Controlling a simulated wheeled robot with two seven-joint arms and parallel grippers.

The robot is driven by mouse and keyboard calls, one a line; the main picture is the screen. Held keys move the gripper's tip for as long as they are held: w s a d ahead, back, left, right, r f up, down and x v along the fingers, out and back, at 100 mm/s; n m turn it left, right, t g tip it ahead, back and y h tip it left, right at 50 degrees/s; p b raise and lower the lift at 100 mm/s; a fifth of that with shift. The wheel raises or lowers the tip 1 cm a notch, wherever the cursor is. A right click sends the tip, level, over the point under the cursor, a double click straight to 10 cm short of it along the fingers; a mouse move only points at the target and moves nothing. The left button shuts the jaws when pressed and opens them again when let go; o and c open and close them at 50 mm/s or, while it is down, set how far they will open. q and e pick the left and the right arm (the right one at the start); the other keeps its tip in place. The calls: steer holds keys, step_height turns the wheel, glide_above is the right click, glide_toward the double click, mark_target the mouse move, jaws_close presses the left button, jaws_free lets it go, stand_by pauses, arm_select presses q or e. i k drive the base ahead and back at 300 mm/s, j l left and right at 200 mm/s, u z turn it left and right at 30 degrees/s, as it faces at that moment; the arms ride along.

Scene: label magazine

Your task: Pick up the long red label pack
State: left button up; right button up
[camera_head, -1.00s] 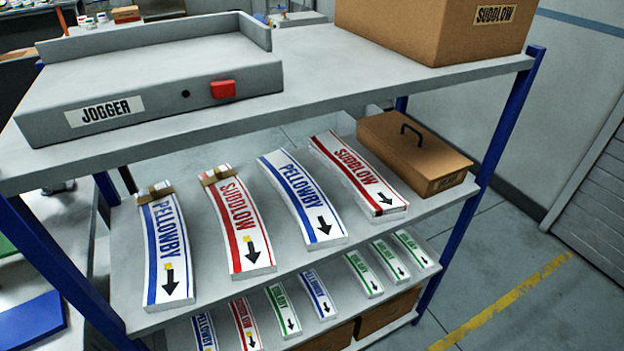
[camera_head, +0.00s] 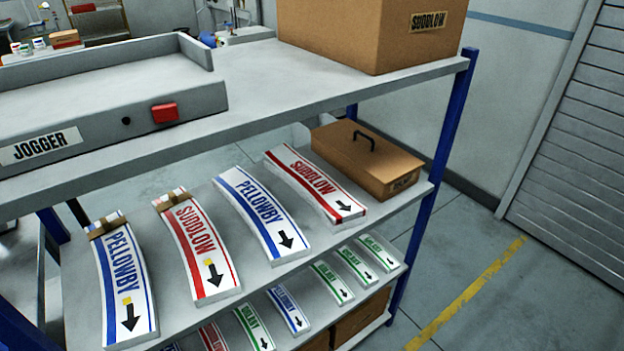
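Two long red-striped label packs marked SUDDLOW lie on the middle shelf (camera_head: 185,318). One red pack (camera_head: 197,248), second from the left, has a brown band at its far end and a yellow mark by its arrow. The other red pack (camera_head: 315,185) lies at the right beside a brown lidded box, with no band visible. Long blue PELLOWBY packs lie at the far left (camera_head: 122,282) and between the red ones (camera_head: 262,215); the left one is banded. A short red pack (camera_head: 213,337) is partly cut off on the lower shelf. Neither gripper is in view.
The top shelf carries the grey JOGGER tray (camera_head: 90,110) and a large cardboard box (camera_head: 370,32). The brown lidded box (camera_head: 366,158) has a dark handle. Short green packs (camera_head: 332,283) lie below. A blue post (camera_head: 440,170) bounds the rack's right; floor beyond is clear.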

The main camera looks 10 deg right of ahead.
mark_target(341, 212)
steer(key=u, duration=2.75)
steer(key=z, duration=2.95)
steer(key=k+l, duration=0.1)
steer(key=l, duration=0.3)
steer(key=k+l, duration=0.1)
steer(key=l, duration=0.25)
steer(key=k+l, duration=0.15)
steer(key=l, duration=0.25)
steer(key=k+l, duration=0.1)
steer(key=l, duration=0.3)
steer(key=u, duration=0.05)
